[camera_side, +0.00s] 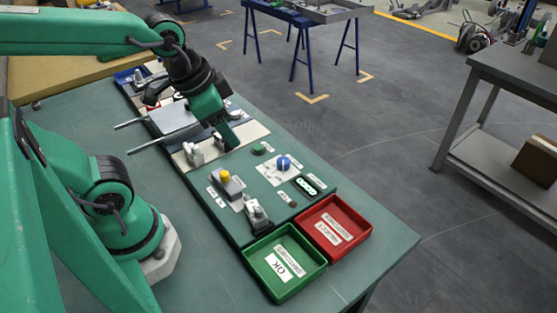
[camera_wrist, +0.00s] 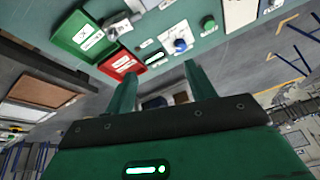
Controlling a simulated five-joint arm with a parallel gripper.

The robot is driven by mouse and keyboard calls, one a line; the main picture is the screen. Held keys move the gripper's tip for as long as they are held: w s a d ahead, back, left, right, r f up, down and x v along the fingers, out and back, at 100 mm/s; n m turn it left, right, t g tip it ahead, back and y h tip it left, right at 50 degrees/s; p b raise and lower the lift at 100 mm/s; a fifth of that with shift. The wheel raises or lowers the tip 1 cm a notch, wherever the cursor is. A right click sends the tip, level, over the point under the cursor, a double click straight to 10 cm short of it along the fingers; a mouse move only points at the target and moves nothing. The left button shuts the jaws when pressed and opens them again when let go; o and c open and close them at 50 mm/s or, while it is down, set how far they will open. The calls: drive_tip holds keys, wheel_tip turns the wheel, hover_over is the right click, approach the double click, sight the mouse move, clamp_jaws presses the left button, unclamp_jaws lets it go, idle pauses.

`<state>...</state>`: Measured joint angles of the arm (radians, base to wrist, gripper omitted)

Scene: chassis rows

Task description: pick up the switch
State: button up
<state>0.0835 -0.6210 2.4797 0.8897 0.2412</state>
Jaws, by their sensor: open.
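My gripper (camera_side: 226,138) hangs over the panel, behind the button parts and beside two pale upright pieces (camera_side: 203,151). Its two fingers show apart and empty in the wrist view (camera_wrist: 160,74). Which part is the switch is not certain. A small dark and grey part with a metal top (camera_side: 257,214), probably the switch, sits near the panel's front edge by the green tray. It also shows as a grey part in the wrist view (camera_wrist: 118,28). A blue knob on a white plate (camera_side: 283,164) is another possibility; it shows in the wrist view (camera_wrist: 180,45) too.
A yellow-topped grey box (camera_side: 227,181), a green button (camera_side: 258,149) and a green connector (camera_side: 308,186) stand nearby. A green OK tray (camera_side: 284,264) and a red tray (camera_side: 334,226) sit at the table's front right. A grey block with rods (camera_side: 172,118) lies left of my gripper.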

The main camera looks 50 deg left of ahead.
drive_tip(key=w+d+f+m+g, duration=0.1)
drive_tip(key=d+f+m+g, duration=0.1)
drive_tip(key=d+f+m, duration=0.4)
drive_tip(key=m+g, duration=0.2)
drive_tip(key=m, duration=0.6)
hover_over(258, 209)
drive_tip(key=f, duration=0.3)
drive_tip(key=shift+w+a+f, duration=0.15)
drive_tip(key=shift+w+a, duration=0.1)
drive_tip(key=shift+a, duration=0.05)
drive_tip(key=shift+s+d+f+m, duration=0.1)
drive_tip(key=shift+d+f+m, duration=0.25)
drive_tip(key=shift+f+m, duration=0.15)
drive_tip(key=shift+f, duration=0.1)
drive_tip(key=shift+f, duration=1.2)
drive_tip(key=shift+s+f, duration=0.2)
drive_tip(key=shift+f, duration=2.4)
